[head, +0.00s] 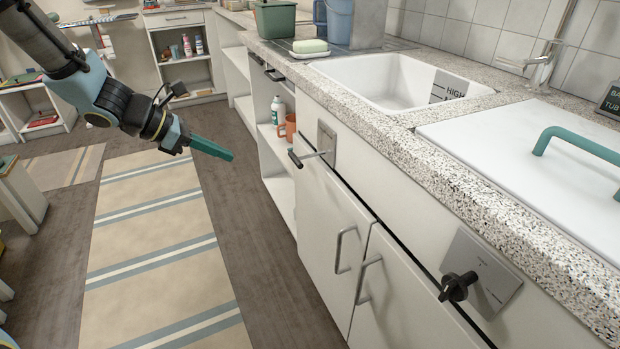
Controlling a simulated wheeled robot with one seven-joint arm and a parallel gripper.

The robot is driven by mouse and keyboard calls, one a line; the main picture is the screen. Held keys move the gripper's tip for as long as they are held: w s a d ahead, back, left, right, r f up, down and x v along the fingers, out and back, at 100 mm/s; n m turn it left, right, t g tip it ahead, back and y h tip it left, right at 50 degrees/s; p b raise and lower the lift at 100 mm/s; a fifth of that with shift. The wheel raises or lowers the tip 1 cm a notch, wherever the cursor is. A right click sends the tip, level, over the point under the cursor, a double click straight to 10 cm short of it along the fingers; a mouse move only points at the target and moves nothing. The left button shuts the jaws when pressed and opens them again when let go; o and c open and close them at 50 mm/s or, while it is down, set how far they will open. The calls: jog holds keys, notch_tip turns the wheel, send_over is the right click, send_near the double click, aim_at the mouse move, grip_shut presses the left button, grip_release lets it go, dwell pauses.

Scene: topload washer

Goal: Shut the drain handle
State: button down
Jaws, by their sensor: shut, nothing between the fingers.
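A lever with a black grip (296,159) sticks out from a metal plate (327,143) on the cabinet front below the sink (390,82); it looks like the drain handle. Its thin metal rod runs from the plate toward the left and outward. My gripper (233,155) has teal fingers, shut and empty, pointing right toward the lever. It hangs in the air to the left of the black grip, with a gap between them. A black knob (458,286) on another metal plate (485,272) sits farther right on the front.
A speckled counter (420,160) overhangs the cabinet front. Cabinet doors with two bar handles (343,250) are below. Open shelves hold an orange mug (287,127) and a white bottle (278,110). A white lid with a teal handle (575,140) is at right. The striped rug (150,220) area is clear.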

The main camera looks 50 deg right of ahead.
aim_at(302, 157)
jog(key=s+d+f, duration=0.2)
jog(key=d, duration=0.4)
jog(key=s+d+f, duration=0.3)
jog(key=d, duration=0.3)
jog(key=shift+f, duration=0.3)
jog(key=shift+d, duration=0.15)
jog(key=shift+s+d, duration=0.25)
jog(key=shift+d, duration=0.4)
jog(key=shift+s+d, duration=0.25)
jog(key=shift+d, duration=0.4)
jog(key=shift+s+d, duration=0.25)
jog(key=shift+d, duration=0.4)
jog(key=shift+r, duration=0.1)
